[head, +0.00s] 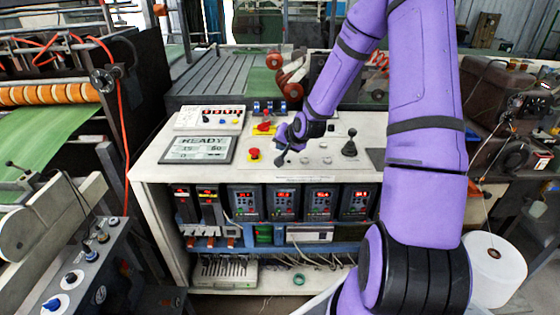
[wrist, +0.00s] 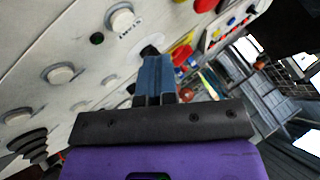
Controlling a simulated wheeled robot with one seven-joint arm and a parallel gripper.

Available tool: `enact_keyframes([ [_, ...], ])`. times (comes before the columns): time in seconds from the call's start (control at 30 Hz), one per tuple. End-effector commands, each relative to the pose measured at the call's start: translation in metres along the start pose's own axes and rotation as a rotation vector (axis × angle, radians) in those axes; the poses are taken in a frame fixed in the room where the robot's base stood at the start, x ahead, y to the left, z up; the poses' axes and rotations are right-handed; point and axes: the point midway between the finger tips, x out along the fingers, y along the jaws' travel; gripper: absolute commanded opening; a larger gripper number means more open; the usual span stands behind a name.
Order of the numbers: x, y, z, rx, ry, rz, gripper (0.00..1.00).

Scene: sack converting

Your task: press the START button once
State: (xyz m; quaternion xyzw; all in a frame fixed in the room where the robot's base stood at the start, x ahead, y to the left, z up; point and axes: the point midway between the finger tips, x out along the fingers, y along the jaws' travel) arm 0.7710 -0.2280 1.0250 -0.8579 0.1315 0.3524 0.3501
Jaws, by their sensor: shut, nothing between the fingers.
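The pale control console (head: 160,165) has a sloped top with several buttons. My gripper (head: 281,160) is low over the middle of that top, right of a red mushroom button (head: 254,154). In the wrist view my gripper (wrist: 152,62) is shut and empty. Its fingertips are at a dark round control on a white disc; whether they touch it I cannot tell. A pale round button (wrist: 122,18) has a short dark label beside it, too blurred to read surely. I cannot tell which is START.
A display (head: 200,149) on the console reads READY. A black joystick (head: 349,146) stands to the right of my gripper. More pale knobs (wrist: 60,74) line the panel. Drives with lit red digits (head: 285,202) fill the console front. A white roll (head: 497,270) stands at right.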

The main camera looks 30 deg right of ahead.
Motion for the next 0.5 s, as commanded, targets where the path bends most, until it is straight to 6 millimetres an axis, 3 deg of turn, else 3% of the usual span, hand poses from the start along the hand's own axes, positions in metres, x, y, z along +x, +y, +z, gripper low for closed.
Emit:
enact_keyframes([
  [0.2,0.012,0.009,0.009,-0.001,-0.001,0.0,0.0],
  [0.5,0.015,0.011,0.011,-0.001,0.0,0.001,0.0],
])
